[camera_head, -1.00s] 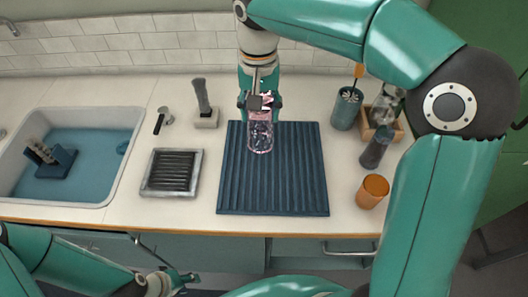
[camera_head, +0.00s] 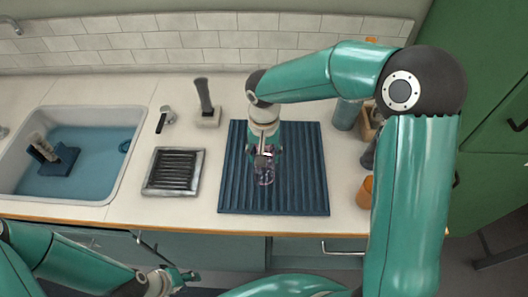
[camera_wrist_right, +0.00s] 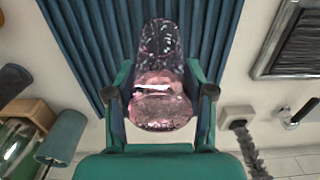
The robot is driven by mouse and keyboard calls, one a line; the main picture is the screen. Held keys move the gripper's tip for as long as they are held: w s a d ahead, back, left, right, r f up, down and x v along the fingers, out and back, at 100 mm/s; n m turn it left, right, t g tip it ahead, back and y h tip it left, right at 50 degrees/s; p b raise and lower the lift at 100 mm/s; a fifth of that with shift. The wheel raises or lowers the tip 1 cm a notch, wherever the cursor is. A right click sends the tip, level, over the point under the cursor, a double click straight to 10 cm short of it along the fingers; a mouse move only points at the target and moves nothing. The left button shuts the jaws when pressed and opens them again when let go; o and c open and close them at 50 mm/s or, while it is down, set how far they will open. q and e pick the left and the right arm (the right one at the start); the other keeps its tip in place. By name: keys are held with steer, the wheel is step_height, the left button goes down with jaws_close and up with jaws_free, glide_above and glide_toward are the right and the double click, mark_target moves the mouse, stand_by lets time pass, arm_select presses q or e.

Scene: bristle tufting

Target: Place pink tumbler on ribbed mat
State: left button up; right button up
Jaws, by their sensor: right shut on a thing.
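The pink speckled tumbler (camera_head: 266,179) is over the middle of the blue ribbed mat (camera_head: 232,190) in the head view. My right gripper (camera_head: 265,153) is shut on it from above and hides its upper part. The right wrist view shows the tumbler (camera_wrist_right: 160,45) between the two fingers (camera_wrist_right: 160,92), with the mat (camera_wrist_right: 85,40) behind it. I cannot tell whether its base touches the mat. My left gripper (camera_head: 183,277) is open and empty at the bottom, in front of the counter.
A sink (camera_head: 95,115) with a blue rack is at the left. A ribbed tray (camera_head: 173,172) and a brush in a holder (camera_head: 207,118) stand left of the mat. An orange cup (camera_head: 364,192) and a teal cup (camera_head: 346,114) stand at the right, partly behind my right arm.

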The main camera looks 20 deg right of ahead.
steer(key=o, duration=1.3)
steer(key=shift+r, duration=0.1)
step_height(320, 180, up, 12)
stand_by(0.3)
